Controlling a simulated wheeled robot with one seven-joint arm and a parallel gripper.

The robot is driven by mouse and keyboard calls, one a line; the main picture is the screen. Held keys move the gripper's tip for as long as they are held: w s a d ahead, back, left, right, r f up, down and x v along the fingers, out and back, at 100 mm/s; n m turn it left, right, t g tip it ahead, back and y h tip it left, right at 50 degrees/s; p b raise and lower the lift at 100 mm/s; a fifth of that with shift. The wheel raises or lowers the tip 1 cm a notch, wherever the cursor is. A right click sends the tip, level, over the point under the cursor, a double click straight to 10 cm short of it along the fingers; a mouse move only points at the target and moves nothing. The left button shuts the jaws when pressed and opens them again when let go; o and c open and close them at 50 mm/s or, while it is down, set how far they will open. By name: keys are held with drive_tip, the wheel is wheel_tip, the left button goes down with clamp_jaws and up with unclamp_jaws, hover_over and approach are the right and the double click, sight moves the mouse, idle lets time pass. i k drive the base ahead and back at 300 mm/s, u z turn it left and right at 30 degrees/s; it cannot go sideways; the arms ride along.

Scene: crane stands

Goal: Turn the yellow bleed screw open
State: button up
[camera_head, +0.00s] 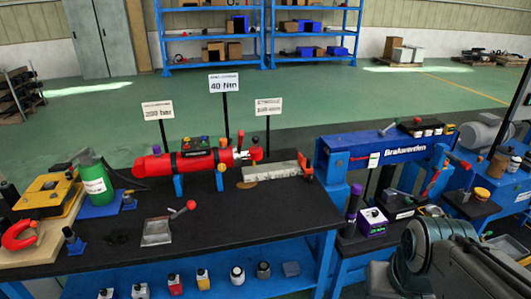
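I cannot pick out a yellow bleed screw for certain; it is too small or hidden at this size. A red hydraulic cylinder (155,165) lies along the black-topped bench, on blue supports. Its silvery rod end (242,155) points right, with small red parts beside it. A red-knobbed lever (191,205) rises from a grey metal plate (157,231) at the bench front. Part of my arm, grey-green, fills the lower right. My gripper does not show.
Signs stand behind the cylinder, one reading 40 Nm (224,83). A blue beam labelled Brakerorden (400,152) stands right of the bench. A yellow case (45,196) and green bottle (95,183) crowd the left. The bench's front middle (240,225) is clear.

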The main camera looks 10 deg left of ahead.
sight(221, 167)
drive_tip(key=u, duration=0.25)
drive_tip(key=i, duration=1.05)
drive_tip(key=u, duration=0.65)
